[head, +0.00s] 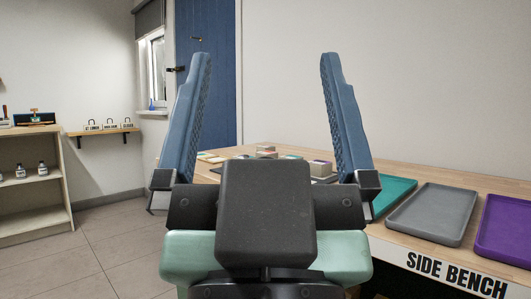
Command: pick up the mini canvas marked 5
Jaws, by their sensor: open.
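My gripper (264,58) is raised in front of the camera, its two blue fingers wide apart and nothing between them. Its body hides part of the side bench (456,181) behind it. Several small items lie on the bench between and behind the fingers, among them a block with a purple top (320,168) and a pale stacked item (266,151). I cannot make out a mini canvas marked 5; the items are small and partly hidden, and no number is readable on them.
A teal tray (394,195), a grey tray (432,213) and a purple tray (507,226) lie along the bench to the right. A shelf unit (30,205) and a wall shelf (103,131) stand left. The tiled floor (110,240) at left is clear. A blue door (222,80) is behind.

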